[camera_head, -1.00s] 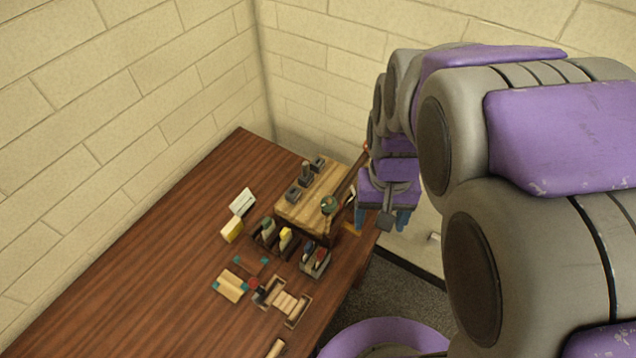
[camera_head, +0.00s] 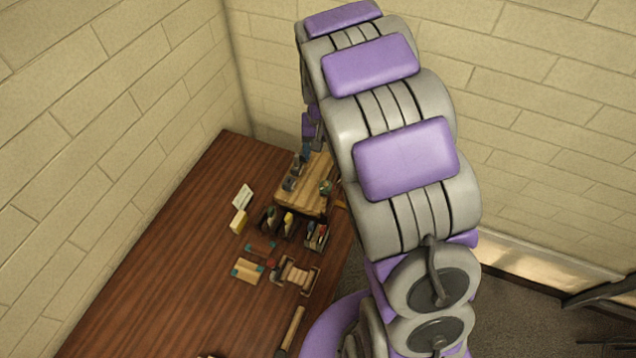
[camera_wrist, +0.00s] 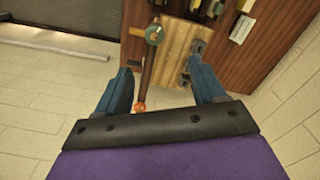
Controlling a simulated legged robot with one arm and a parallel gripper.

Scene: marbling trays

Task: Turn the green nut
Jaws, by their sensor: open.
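The green nut (camera_wrist: 154,34) is a small round green piece in the wrist view, near one edge of a light wooden block (camera_wrist: 176,50). It also shows small in the head view (camera_head: 325,187), beside my arm. A dark bar runs from the nut between my fingers to an orange-red end (camera_wrist: 140,106). My gripper (camera_wrist: 161,72) has its two blue fingers spread wide, with nothing clasped. The nut lies beyond the fingertips, apart from them. In the head view my gripper is small and partly hidden by my arm, near the block's far end.
The brown table (camera_head: 170,260) stands in a corner of brick walls. Dark holders (camera_head: 268,219), a yellow block (camera_head: 239,221), a white card (camera_head: 243,196) and wooden trays (camera_head: 299,275) sit on it. The table's left part is clear.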

